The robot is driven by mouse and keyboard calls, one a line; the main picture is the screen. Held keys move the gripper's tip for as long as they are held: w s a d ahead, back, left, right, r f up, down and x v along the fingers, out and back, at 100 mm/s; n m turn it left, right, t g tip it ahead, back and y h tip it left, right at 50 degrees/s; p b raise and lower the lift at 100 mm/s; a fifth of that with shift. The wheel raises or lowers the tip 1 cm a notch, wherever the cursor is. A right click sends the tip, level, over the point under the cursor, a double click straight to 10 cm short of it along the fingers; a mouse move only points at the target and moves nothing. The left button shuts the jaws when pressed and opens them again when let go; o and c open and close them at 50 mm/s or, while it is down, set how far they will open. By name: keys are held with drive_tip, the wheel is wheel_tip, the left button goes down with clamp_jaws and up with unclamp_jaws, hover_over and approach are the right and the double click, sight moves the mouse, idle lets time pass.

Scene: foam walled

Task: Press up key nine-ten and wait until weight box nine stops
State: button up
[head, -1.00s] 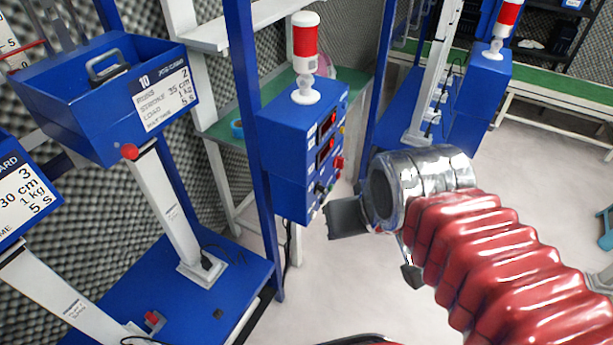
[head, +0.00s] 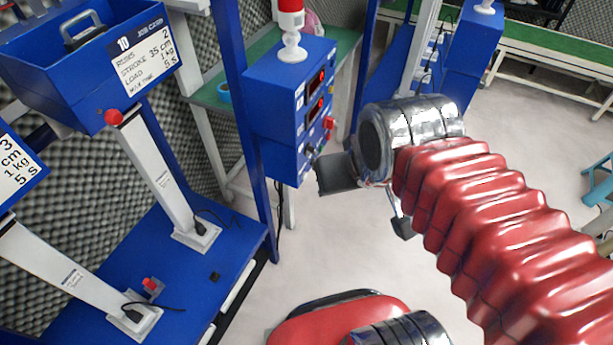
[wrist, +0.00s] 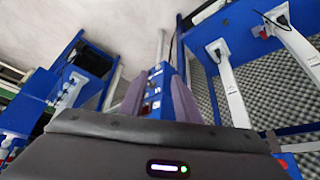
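The blue control box (head: 275,95) stands on a post in the middle of the head view, with a red-and-white lamp (head: 291,25) on top. Its front has red displays, a red button (head: 328,123) and small controls too small to read. My gripper (head: 368,200) is open and empty, in front of the control box and to its lower right. In the wrist view the control box (wrist: 152,92) shows between the two fingers. The weight box marked 10 (head: 60,75) is at upper left. Another box (head: 15,175) is cut off at the left edge; its number is out of view.
White slanted columns (head: 155,175) rise from a blue base (head: 185,265) at left. A blue upright (head: 250,130) stands beside the control box. A second blue machine (head: 470,65) and a green-topped table (head: 550,60) are behind. The pale floor (head: 330,255) is clear.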

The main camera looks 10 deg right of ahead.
clamp_jaws()
idle(1.6)
